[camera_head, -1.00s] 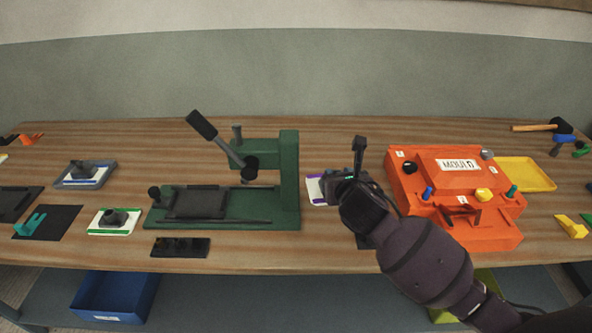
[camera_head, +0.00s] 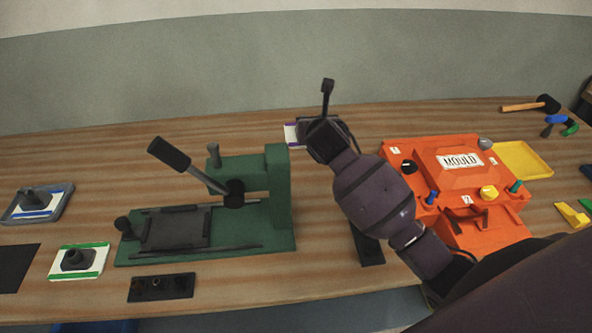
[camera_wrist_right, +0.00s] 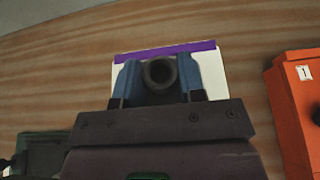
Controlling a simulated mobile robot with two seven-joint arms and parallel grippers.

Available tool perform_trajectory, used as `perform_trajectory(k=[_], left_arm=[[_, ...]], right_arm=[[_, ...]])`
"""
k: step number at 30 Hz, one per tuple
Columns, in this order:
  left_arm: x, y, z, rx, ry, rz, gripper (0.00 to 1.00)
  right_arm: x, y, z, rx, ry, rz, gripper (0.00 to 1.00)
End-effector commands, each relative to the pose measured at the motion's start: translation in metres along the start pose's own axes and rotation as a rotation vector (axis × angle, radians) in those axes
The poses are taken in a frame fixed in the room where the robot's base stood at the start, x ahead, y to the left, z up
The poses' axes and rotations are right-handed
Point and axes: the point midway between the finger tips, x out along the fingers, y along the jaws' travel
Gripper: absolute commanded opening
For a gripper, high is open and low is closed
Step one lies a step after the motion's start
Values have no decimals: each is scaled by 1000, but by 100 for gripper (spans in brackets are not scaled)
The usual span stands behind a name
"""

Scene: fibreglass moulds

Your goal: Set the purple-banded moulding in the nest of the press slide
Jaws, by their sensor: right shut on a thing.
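The purple-banded moulding, a white plate with a purple band along its edge and a dark round boss, shows in the right wrist view (camera_wrist_right: 208,62) and partly in the head view (camera_head: 291,134). My right gripper (camera_wrist_right: 159,78) is shut on its boss, one blue finger on each side. The moulding appears raised off the bench, behind and right of the press column; its exact height is unclear. The green press (camera_head: 268,200) stands left of it. Its dark slide (camera_head: 178,230) lies between rails on the base, with nothing on it. My left gripper is not in view.
The press lever (camera_head: 168,153) rises above the slide. The orange mould box (camera_head: 455,190) is to the right, with a yellow tray (camera_head: 525,160) beyond. A green-banded moulding (camera_head: 78,262) and a black block (camera_head: 161,287) lie at the front left. The bench behind is clear.

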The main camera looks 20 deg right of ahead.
Motion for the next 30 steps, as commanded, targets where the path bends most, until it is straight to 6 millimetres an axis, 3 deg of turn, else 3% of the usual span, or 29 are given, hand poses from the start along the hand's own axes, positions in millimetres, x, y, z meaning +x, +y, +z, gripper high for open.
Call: perform_trajectory(k=[3,15,25,30], left_arm=[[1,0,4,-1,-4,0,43],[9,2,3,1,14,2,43],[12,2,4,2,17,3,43],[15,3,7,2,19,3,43]], right_arm=[[11,0,-27,4,4,0,5],[43,1,-104,2,2,1,5],[54,0,-130,1,0,0,5],[63,0,-153,2,2,0,5]])
